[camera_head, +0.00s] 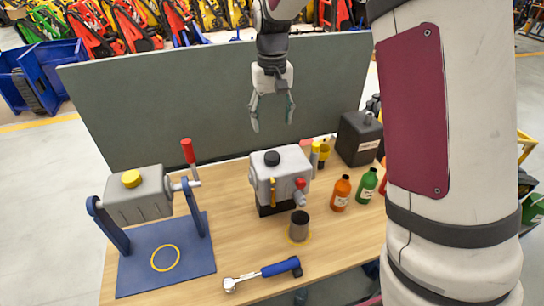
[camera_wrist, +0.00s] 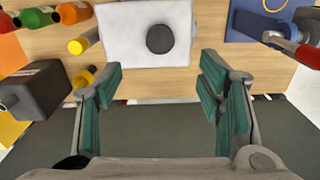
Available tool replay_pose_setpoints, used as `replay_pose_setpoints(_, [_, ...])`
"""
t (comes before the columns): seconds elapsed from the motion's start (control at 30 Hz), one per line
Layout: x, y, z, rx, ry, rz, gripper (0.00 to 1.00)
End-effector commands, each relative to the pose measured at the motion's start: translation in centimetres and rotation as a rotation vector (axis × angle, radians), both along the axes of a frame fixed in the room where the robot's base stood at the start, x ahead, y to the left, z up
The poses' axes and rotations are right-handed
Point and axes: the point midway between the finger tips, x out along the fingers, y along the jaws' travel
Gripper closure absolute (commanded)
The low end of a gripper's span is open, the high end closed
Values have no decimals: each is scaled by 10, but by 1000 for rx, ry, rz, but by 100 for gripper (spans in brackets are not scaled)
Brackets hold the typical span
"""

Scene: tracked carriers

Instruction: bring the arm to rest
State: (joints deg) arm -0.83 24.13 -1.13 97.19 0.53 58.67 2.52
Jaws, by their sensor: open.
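My gripper (camera_head: 272,112) hangs in the air above the back of the table, in front of the grey panel. Its fingers point down and are spread apart with nothing between them. In the wrist view my gripper (camera_wrist: 160,95) shows its two green-padded fingers wide apart. Beyond them lies the light grey box-shaped unit (camera_wrist: 148,35) with a black cap. In the head view that unit (camera_head: 283,165) stands on the table below and in front of my gripper, apart from it.
The wooden table (camera_head: 230,225) carries a tilting grey tank on a blue stand (camera_head: 190,265) at left, a ratchet wrench (camera_head: 262,272), a dark cup (camera_head: 299,225), orange (camera_head: 341,192) and green (camera_head: 368,186) bottles, and a black canister (camera_head: 358,138). A grey panel (camera_head: 160,105) stands behind.

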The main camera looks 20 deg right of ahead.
Motion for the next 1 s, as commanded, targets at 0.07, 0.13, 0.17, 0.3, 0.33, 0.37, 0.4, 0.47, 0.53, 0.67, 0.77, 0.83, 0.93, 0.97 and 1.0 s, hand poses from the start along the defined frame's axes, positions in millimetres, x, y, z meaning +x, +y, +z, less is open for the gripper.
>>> replay_pose_setpoints(0.07, [0, 0, 6, 0, -1, 0, 39])
replay_pose_setpoints(0.13, [0, 0, 9, 0, 1, 0, 39])
replay_pose_setpoints(0.17, [0, 0, 10, 0, 1, 0, 39])
replay_pose_setpoints(0.3, [-2, 0, 14, 0, -5, 0, 39])
replay_pose_setpoints(0.33, [-4, 0, 17, 0, -10, 0, 39])
replay_pose_setpoints(0.37, [-6, 0, 21, 0, -17, 1, 39])
replay_pose_setpoints(0.4, [-10, 0, 27, 1, -28, 2, 39])
replay_pose_setpoints(0.47, [-19, 0, 38, 1, -51, 4, 39])
replay_pose_setpoints(0.53, [-33, 0, 54, 3, -84, 7, 39])
replay_pose_setpoints(0.67, [-66, 0, 79, 3, -148, 14, 39])
replay_pose_setpoints(0.77, [-92, 0, 94, 3, -199, 20, 39])
replay_pose_setpoints(0.83, [-111, 0, 101, 2, -232, 24, 39])
replay_pose_setpoints(0.93, [-138, 0, 106, 0, -282, 29, 39])
replay_pose_setpoints(0.97, [-147, 0, 107, -1, -297, 31, 39])
replay_pose_setpoints(1.0, [-158, 0, 108, -1, -316, 33, 39])
